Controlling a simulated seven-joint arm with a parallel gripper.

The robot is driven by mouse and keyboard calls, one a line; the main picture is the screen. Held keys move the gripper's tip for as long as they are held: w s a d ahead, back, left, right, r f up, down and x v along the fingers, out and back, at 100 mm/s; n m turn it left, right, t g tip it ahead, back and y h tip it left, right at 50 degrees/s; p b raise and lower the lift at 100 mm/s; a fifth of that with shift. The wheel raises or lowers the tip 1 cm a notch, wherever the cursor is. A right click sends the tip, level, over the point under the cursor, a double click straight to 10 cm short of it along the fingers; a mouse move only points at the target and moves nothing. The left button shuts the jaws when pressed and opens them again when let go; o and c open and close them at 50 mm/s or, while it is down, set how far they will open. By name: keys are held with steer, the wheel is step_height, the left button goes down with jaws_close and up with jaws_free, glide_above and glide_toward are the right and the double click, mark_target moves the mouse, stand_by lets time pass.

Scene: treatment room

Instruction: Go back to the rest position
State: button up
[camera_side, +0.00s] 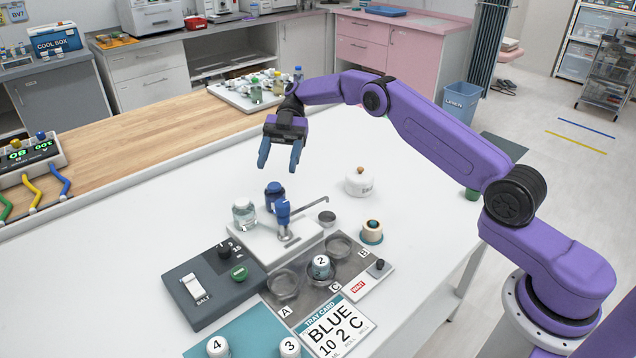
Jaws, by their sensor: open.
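My gripper (279,157) hangs in the air above the far side of the white table, pointing down. Its two blue fingers are apart and nothing is between them. It is above and behind a white stand (262,248) that carries a clear jar (244,213), a dark blue bottle (274,194) and a blue tap-like piece with a grey arm (284,212). The gripper appears clear of these things.
A grey tray (318,293) holds clear dishes and a cup marked 2 (320,266). A dark switch box (210,287), a tray card (333,327), a white lidded pot (358,182) and a teal-based roll (372,231) stand nearby. A bottle tray (240,100) is behind.

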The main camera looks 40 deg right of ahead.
steer(key=a+r+m+t+y, duration=0.4)
steer(key=a+r+m+t, duration=0.3)
steer(key=a+r+t, duration=1)
steer(key=s+d+f+m+g+h, duration=0.2)
steer(key=s+d+f+h, duration=0.2)
steer(key=s+d, duration=0.4)
steer(key=s+d+f+m+g+h, duration=0.2)
steer(key=s+d+f+h, duration=0.3)
steer(key=s, duration=1.3)
steer(key=s+d+f+m+g+h, duration=0.2)
steer(key=s+d+f+g+h, duration=0.2)
steer(key=s+d, duration=0.7)
steer(key=s+f+h, duration=0.1)
steer(key=s, duration=0.2)
steer(key=shift+d+f, duration=0.25)
